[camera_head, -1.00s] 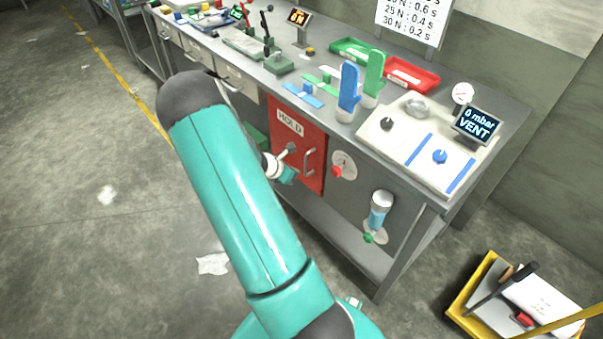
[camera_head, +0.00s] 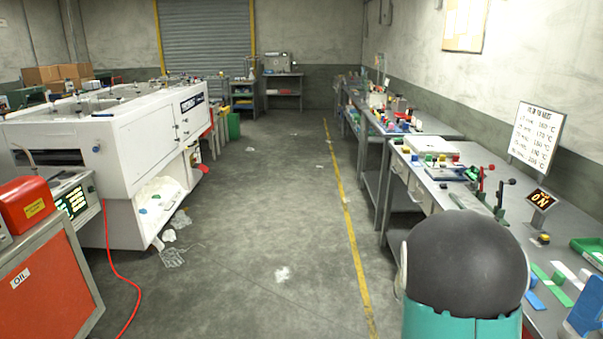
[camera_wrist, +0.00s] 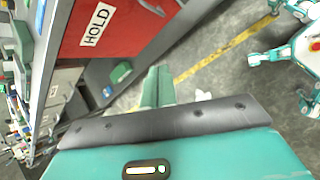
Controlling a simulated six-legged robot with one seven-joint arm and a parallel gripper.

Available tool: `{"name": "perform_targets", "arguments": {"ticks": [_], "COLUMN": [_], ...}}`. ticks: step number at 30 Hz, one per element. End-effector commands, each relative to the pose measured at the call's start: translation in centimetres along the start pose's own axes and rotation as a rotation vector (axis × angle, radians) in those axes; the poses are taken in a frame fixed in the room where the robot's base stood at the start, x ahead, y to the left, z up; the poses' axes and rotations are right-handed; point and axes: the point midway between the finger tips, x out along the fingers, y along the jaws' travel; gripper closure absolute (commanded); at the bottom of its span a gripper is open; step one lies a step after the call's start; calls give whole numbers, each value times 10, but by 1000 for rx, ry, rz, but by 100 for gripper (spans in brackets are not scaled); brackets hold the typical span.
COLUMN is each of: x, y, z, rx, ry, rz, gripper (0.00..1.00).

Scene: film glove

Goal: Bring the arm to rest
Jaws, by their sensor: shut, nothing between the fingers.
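My arm shows in the head view as a dark rounded joint above a teal link at the lower right, in front of the right-hand bench. My gripper is outside that view. In the wrist view my gripper (camera_wrist: 158,74) shows as two green fingers side by side, closed together with nothing held. Beyond it are the grey floor and the yellow line. The red door marked HOLD (camera_wrist: 124,37) is at the upper left of the wrist view, apart from the fingers.
The right-hand bench (camera_head: 426,195) carries levers, a lit display (camera_head: 540,199) and a green tray (camera_head: 590,252). A white machine (camera_head: 110,150) and an orange cabinet (camera_head: 45,290) stand at left; a red hose (camera_head: 117,280) lies on the floor. The middle aisle is open, with some litter.

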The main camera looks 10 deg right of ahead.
Motion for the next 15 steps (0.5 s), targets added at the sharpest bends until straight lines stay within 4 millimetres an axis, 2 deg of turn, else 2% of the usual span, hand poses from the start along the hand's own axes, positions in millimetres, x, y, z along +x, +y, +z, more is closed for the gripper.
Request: {"name": "perform_targets", "arguments": {"ticks": [1,3,8,15], "x": [-25,-55,-121,-212], "y": [0,-4,-20,-60], "z": [-2,-6,-11,-14], "rx": [67,155,344,581], "ry": [35,79,187,363], "rz": [6,1,-27,-107], "gripper": [100,100,100,100]}}
